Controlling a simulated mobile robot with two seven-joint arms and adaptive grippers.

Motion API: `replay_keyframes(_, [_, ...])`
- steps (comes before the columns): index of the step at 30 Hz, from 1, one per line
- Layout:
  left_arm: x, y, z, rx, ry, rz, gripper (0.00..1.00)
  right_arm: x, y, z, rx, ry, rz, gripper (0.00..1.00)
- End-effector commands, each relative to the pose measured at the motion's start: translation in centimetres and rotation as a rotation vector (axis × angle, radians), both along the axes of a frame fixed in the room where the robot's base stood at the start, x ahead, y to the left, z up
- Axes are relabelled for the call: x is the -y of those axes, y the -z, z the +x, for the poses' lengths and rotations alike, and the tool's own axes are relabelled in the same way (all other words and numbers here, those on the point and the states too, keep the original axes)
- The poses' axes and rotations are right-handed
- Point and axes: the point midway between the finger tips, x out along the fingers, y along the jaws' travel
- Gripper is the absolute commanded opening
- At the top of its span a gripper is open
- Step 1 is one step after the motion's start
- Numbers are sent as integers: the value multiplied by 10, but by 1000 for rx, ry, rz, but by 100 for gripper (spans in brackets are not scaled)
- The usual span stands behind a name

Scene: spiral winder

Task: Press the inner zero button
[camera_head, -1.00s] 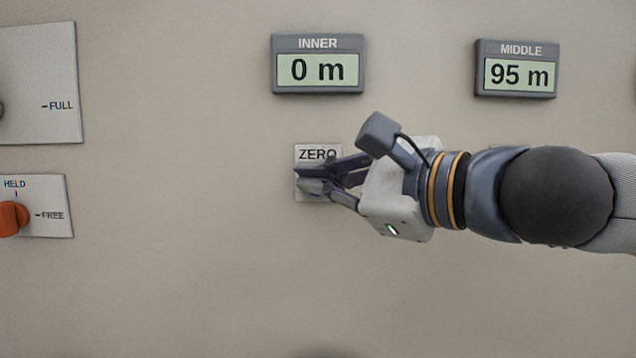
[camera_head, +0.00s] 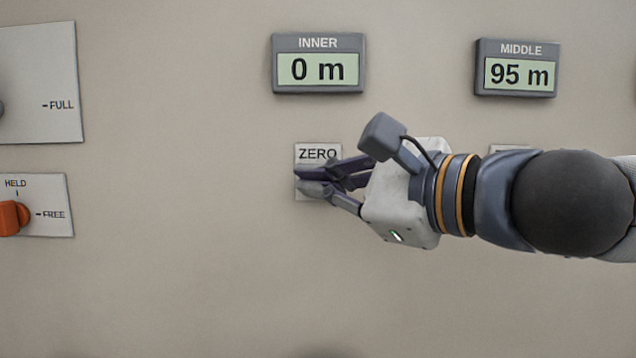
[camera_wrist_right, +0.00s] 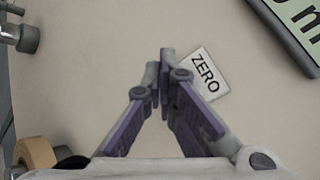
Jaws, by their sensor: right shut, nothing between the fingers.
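The inner zero plate (camera_head: 318,153), a small pale label reading ZERO, is on the panel under the INNER display (camera_head: 318,64), which reads 0 m. My right gripper (camera_head: 302,180) is shut and empty, its fingertips in front of the lower part of this plate. The button itself is hidden behind the fingers. In the right wrist view the shut fingertips (camera_wrist_right: 166,62) lie beside the ZERO plate (camera_wrist_right: 207,73), covering its left edge. I cannot tell whether they touch it. My left gripper is not in view.
The MIDDLE display (camera_head: 518,69) reads 95 m, with another plate partly hidden behind my right arm. At the left are a FULL plate (camera_head: 40,80) and a HELD/FREE plate (camera_head: 48,190) with an orange knob (camera_head: 12,218). The panel below is bare.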

Motion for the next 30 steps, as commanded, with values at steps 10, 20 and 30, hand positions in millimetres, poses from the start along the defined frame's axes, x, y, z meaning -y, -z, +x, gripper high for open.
replay_keyframes(10, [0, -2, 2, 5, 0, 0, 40, 0, -1, -21, 1, -2, 0, 0])
replay_keyframes(20, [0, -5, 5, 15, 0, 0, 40, 0, -1, -49, 2, -2, 0, 0])
replay_keyframes(30, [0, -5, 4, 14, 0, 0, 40, 0, 0, -50, 0, -1, 1, 0])
